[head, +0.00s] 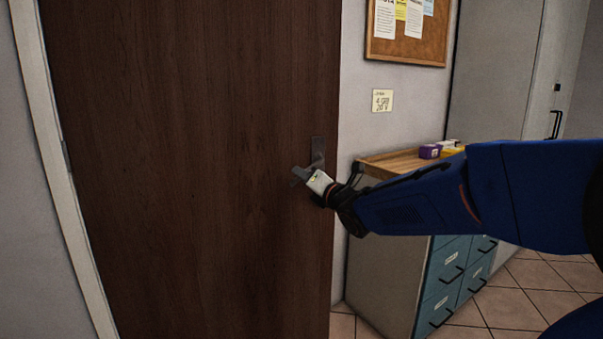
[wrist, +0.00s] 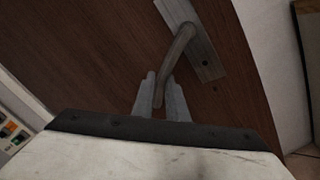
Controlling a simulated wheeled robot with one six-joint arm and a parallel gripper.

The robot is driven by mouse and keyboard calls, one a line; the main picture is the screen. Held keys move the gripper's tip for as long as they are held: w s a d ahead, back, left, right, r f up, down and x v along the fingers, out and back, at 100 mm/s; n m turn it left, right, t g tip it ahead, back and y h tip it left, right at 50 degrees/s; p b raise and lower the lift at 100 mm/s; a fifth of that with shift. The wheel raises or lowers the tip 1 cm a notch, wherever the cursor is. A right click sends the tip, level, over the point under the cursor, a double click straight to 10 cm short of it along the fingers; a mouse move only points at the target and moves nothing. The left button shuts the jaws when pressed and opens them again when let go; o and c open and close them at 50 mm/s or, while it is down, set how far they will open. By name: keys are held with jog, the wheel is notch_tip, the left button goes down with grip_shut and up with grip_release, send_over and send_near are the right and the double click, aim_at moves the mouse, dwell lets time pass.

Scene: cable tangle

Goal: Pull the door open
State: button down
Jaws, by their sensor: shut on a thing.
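The dark brown wooden door (head: 190,150) fills the left and middle of the head view. Its metal handle plate (head: 317,146) is near the door's right edge, and the lever (wrist: 178,50) shows in the wrist view, slanting down from the plate. My gripper (head: 303,178) is at the lever. In the wrist view my gripper (wrist: 159,95) has its two fingers on either side of the lever's lower end, shut on it. In the head view the gripper hides part of the lever. Floor tiles and a cabinet show past the door's right edge.
A cabinet with blue drawers (head: 448,275) stands right of the door, with small boxes (head: 440,149) on its wooden top. Tiled floor (head: 505,306) is clear at the lower right.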

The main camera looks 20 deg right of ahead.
jog(key=shift+s, duration=0.45)
jog(key=c, duration=1.8)
grip_release()
jog(key=shift+o, duration=0.2)
jog(key=v, duration=1.7)
jog(key=shift+s, duration=0.2)
jog(key=shift+c, duration=0.3)
